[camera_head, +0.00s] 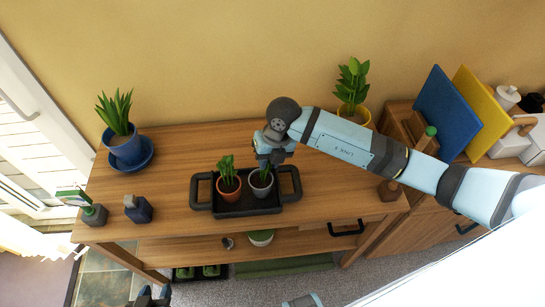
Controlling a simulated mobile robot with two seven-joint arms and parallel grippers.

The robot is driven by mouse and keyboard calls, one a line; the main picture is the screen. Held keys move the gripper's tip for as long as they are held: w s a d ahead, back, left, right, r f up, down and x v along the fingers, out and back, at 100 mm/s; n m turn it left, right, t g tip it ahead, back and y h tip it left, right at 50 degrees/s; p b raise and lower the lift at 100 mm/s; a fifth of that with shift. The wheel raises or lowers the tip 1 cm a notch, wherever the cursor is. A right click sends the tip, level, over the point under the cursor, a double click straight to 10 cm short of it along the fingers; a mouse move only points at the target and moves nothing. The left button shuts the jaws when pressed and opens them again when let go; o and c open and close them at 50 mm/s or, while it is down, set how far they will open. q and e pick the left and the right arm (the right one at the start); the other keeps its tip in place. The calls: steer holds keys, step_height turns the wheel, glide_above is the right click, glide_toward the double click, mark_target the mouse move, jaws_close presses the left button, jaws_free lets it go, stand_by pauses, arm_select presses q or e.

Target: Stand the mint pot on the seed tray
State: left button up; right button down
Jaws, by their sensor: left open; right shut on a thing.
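The black seed tray (235,212) with two side handles lies on the wooden bench. A grey pot (262,189), which I take as the mint pot, stands upright over the right part of the tray; its green leaves are partly hidden by my gripper. My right gripper (265,160) comes down from behind and is shut on this pot near its rim. I cannot tell whether its base touches the tray. A terracotta pot (229,188) with a green plant stands beside it on the tray's left. My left gripper (151,295) is open at the bottom edge, away from the bench.
Blue and yellow boards (446,105) lean at right.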

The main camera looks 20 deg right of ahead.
steer(key=shift+f, duration=0.5)
steer(key=shift+w+d, duration=0.15)
steer(key=shift+r, duration=0.15)
steer(key=shift+s+a, duration=0.2)
steer(key=shift+a, duration=0.05)
steer(key=c, duration=1)
jaws_free()
steer(key=shift+d+f, duration=0.1)
steer(key=shift+f, duration=0.15)
arm_select(q)
steer(key=shift+w+d+f, duration=0.15)
steer(key=shift+w+d, duration=0.2)
steer(key=shift+d, duration=0.05)
arm_select(e)
steer(key=shift+o, duration=0.2)
steer(key=shift+r, duration=0.15)
